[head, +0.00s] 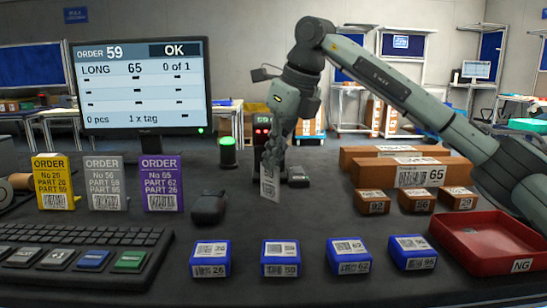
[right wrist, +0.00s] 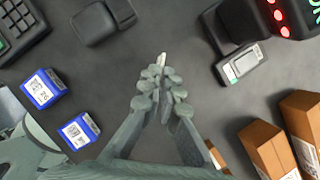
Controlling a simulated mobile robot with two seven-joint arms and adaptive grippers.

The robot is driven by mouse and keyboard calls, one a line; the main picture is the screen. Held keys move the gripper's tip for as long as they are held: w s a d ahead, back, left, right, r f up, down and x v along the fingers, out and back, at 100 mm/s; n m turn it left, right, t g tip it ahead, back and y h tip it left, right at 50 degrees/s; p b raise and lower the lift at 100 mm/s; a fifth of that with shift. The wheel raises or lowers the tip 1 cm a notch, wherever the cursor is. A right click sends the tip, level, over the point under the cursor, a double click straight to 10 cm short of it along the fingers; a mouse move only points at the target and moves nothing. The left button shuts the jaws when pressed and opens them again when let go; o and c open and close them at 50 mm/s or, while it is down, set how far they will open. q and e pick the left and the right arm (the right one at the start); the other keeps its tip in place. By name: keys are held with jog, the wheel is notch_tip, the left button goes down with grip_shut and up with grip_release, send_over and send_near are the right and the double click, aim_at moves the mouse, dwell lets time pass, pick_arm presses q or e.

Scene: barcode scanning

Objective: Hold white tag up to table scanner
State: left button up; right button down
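My right gripper (head: 271,148) is shut on the white tag (head: 269,185), which hangs upright below the fingers with a printed code on its face. In the right wrist view the right gripper (right wrist: 164,75) has its fingers together, and the tag (right wrist: 163,59) shows nearly edge-on between the tips. A black device with red lights and a green display (head: 262,122) stands behind the gripper, partly hidden; it also shows in the right wrist view (right wrist: 285,16). A small dark device with a pale window (head: 299,177) lies just right of the tag, apart from it. I cannot tell which is the scanner. My left gripper is out of view.
The monitor (head: 140,86) reads ORDER 59, OK, LONG 65, 0 of 1, 1 x tag. Order cards, a keyboard (head: 82,252) and a dark rounded object (head: 208,208) are left. Blue boxes (head: 280,258) line the front. Brown boxes (head: 415,172) and a red NG tray (head: 515,266) are right.

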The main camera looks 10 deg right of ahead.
jog(key=s+a+r+p, duration=0.2)
jog(key=s+r, duration=0.7)
jog(key=s, duration=0.3)
jog(key=shift+a+r, duration=0.2)
jog(key=shift+r, duration=0.05)
jog(key=shift+s, duration=0.1)
